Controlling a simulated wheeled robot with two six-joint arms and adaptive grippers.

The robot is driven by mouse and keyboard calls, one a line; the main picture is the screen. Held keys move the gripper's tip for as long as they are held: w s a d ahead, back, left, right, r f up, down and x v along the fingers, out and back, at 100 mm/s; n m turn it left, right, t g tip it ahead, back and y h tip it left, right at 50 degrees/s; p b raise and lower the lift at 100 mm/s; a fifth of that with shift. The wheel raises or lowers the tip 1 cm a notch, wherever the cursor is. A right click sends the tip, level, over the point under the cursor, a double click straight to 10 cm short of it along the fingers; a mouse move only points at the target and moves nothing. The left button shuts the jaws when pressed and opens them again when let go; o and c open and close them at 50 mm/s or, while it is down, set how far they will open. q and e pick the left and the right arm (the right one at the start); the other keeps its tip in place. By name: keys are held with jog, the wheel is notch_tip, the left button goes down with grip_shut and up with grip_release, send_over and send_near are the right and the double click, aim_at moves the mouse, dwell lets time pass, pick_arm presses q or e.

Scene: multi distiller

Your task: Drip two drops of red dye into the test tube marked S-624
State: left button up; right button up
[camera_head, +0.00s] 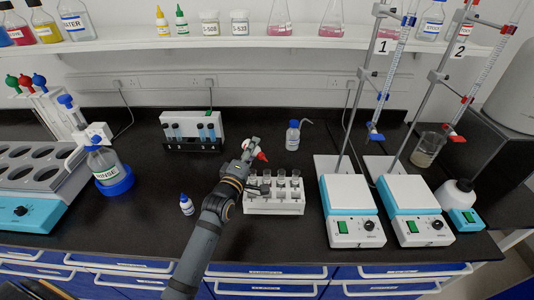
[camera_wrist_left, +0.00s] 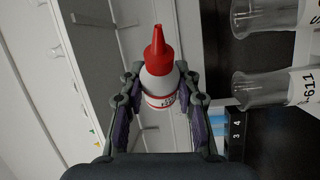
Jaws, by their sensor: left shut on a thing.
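My left gripper (camera_head: 254,150) is shut on a white dropper bottle with a red cone tip (camera_head: 262,157). It holds the bottle above the back left of a white test tube rack (camera_head: 275,208). The bottle (camera_wrist_left: 160,85) sits between both fingers in the left wrist view, its label partly hidden. The rack holds several clear test tubes (camera_head: 281,181); the arm hides part of its left side. In the wrist view, a tube (camera_wrist_left: 262,90) with a label ending in 611 lies right of the bottle, with another tube (camera_wrist_left: 265,17) beyond it. I cannot read S-624 on any tube.
A small white bottle (camera_head: 186,204) stands left of my arm. A wash bottle (camera_head: 292,135) stands behind the rack, and a stirrer (camera_head: 350,211) stands to its right. Another tube holder (camera_head: 192,126) is at the back left. The front counter left of the arm is mostly clear.

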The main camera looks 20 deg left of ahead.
pick_arm(q)
jog(key=shift+a+f+n+g+p, duration=0.1)
jog(key=shift+f+n+g+p, duration=0.2)
jog(key=shift+n+p, duration=0.8)
jog(key=shift+f+n+g+p, duration=0.3)
jog(key=shift+n+p, duration=0.1)
jog(key=shift+p, duration=1.35)
jog(key=shift+f, duration=0.2)
jog(key=shift+f+n, duration=0.3)
jog(key=shift+f, duration=0.05)
notch_tip(320, 180, up, 5)
jog(key=p, duration=0.6)
jog(key=shift+r, duration=0.2)
jog(key=shift+f, duration=0.15)
jog(key=shift+a, duration=0.1)
